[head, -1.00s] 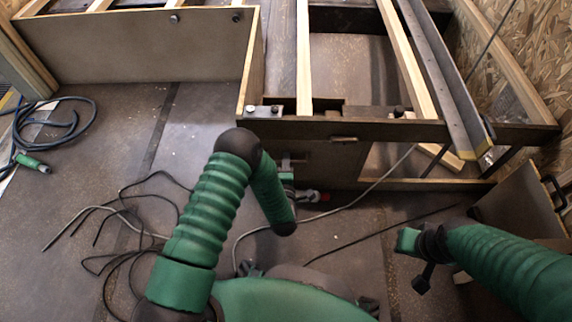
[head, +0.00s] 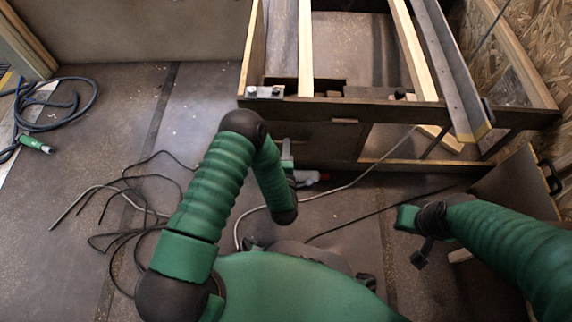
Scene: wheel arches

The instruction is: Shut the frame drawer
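A wooden frame (head: 400,116) with a dark front rail stands ahead of me. Below the rail is a dark drawer-like front (head: 335,142) with a small pale handle (head: 344,121) at its top edge. I cannot tell how far out it stands. My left arm bends over in front of its left part. My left gripper (head: 288,160) is partly hidden behind the forearm, near the left edge of this front; its fingers are too unclear to tell open from shut, and so is any contact. My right gripper (head: 421,257) is low at the right, apart from the frame, its fingers unclear.
Dark cables (head: 130,210) are on the floor at left, and a blue hose (head: 60,105) lies farther left. A large panel (head: 140,30) stands at the back left. A handled board (head: 525,185) is at right.

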